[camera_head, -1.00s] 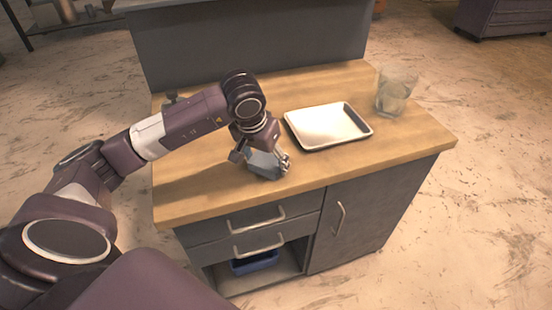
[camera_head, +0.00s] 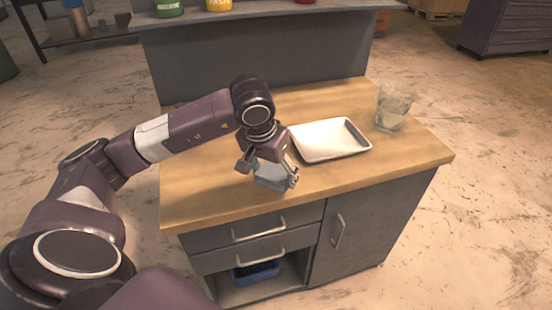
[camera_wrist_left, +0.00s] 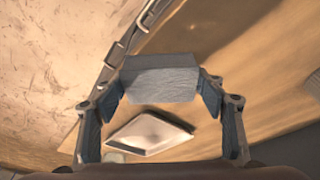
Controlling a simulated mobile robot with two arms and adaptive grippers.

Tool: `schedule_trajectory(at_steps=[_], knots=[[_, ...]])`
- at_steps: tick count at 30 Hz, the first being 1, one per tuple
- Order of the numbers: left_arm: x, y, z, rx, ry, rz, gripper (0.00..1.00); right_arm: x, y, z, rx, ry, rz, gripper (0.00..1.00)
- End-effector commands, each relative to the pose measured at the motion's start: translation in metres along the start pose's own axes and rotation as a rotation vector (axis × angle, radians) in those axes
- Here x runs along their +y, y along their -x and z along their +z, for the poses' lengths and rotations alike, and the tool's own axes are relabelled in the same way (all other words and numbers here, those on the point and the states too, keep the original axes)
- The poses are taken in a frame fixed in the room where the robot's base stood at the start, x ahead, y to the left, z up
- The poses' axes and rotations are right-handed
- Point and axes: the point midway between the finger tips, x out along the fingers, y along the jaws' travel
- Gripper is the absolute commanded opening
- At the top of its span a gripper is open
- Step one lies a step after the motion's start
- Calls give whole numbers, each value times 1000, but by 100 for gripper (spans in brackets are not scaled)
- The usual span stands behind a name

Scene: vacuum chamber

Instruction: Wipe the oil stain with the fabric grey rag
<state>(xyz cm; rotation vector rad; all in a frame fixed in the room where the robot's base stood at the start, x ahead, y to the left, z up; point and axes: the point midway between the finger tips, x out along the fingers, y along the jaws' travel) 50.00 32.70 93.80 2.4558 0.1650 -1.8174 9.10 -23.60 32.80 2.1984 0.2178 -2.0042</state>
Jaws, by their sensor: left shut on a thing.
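My left gripper (camera_head: 270,176) is shut on the grey rag (camera_head: 274,178), over the front middle of the wooden worktop. In the left wrist view, the rag (camera_wrist_left: 162,80) is a pale grey block-like piece spanning the space between the two fingers of the left gripper (camera_wrist_left: 160,88). I cannot tell whether the rag touches the worktop (camera_head: 215,195). No oil stain can be made out; the rag and gripper hide part of the surface. My right gripper is not in view.
A white tray with a dark rim (camera_head: 328,141) lies just right of the gripper. A clear glass container (camera_head: 393,108) stands at the back right. Drawer handles (camera_head: 258,230) jut from the cabinet front. A rear shelf (camera_head: 270,14) carries several tins. The worktop's left part is clear.

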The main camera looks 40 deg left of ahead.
Motion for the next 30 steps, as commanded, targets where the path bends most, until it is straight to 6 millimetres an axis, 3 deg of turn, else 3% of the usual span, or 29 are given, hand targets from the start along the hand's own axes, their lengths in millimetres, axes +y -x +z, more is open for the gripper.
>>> schedule_trajectory(at_steps=[6, 12, 30], knots=[[-3, 24, -4, 3, 7, -3, 38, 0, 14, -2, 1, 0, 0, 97], [-4, 36, -4, 2, 13, -4, 38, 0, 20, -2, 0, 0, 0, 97], [-4, 36, -4, 2, 15, -4, 38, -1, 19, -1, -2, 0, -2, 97]])
